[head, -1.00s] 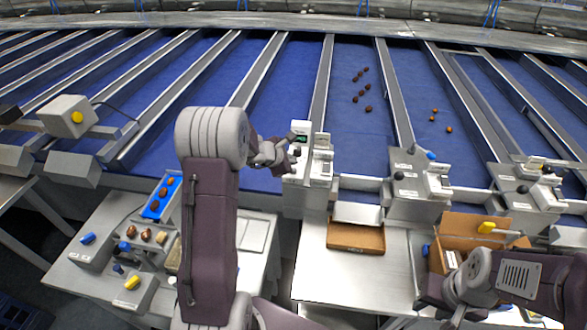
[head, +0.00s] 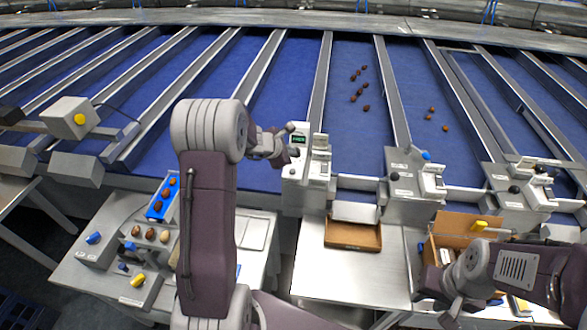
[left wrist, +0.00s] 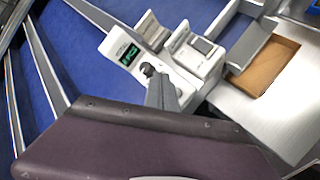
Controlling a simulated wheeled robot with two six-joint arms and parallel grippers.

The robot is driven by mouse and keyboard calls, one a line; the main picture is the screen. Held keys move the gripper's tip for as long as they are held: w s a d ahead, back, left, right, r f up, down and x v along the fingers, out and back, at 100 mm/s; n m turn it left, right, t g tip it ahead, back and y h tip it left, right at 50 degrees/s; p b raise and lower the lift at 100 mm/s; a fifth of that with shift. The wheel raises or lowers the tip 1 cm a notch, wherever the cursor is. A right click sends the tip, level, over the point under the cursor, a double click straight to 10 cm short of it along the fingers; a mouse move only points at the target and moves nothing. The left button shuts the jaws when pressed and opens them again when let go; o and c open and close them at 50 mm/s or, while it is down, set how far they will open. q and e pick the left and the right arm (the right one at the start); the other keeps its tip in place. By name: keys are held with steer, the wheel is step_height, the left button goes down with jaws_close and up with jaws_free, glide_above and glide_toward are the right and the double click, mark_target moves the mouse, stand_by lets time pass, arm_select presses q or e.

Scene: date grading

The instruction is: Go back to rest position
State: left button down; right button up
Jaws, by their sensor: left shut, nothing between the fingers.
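My left gripper (head: 290,153) is shut and empty. It hangs beside the weighing unit (head: 299,168), which has a green display, at the near end of the belts. In the left wrist view the gripper (left wrist: 152,76) covers part of this unit near a black knob; I cannot tell whether it touches. My left arm stands upright in the middle left of the head view. My right gripper (head: 449,312) is low at the right, by the near side of an open cardboard box (head: 462,222). Its fingers are small and partly hidden by my arm.
Dark dates (head: 358,88) and orange-brown dates (head: 431,114) lie on the blue belts. A shallow cardboard tray (head: 353,246) sits on the middle table (head: 325,268). A blue tray (head: 154,212) with dates stands at the left, beside a sorting fixture (head: 138,281).

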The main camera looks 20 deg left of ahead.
arm_select(q)
steer(key=s+d+m+h+b, duration=0.1)
steer(key=d+m+h+b, duration=0.15)
steer(key=d+b, duration=0.45)
steer(key=s+d+f+m+g+b, duration=0.25)
steer(key=s+d+f+m, duration=0.25)
steer(key=s+d+m, duration=0.45)
steer(key=s+a+f+m+g+y, duration=0.2)
steer(key=s+m, duration=0.4)
steer(key=s, duration=0.3)
steer(key=s+a+f+m+g+y, duration=0.2)
steer(key=s+f+m, duration=0.3)
steer(key=s, duration=0.4)
steer(key=shift+s+a+f+m+g, duration=0.25)
steer(key=shift+a+m+g, duration=0.4)
steer(key=shift+a+m, duration=0.25)
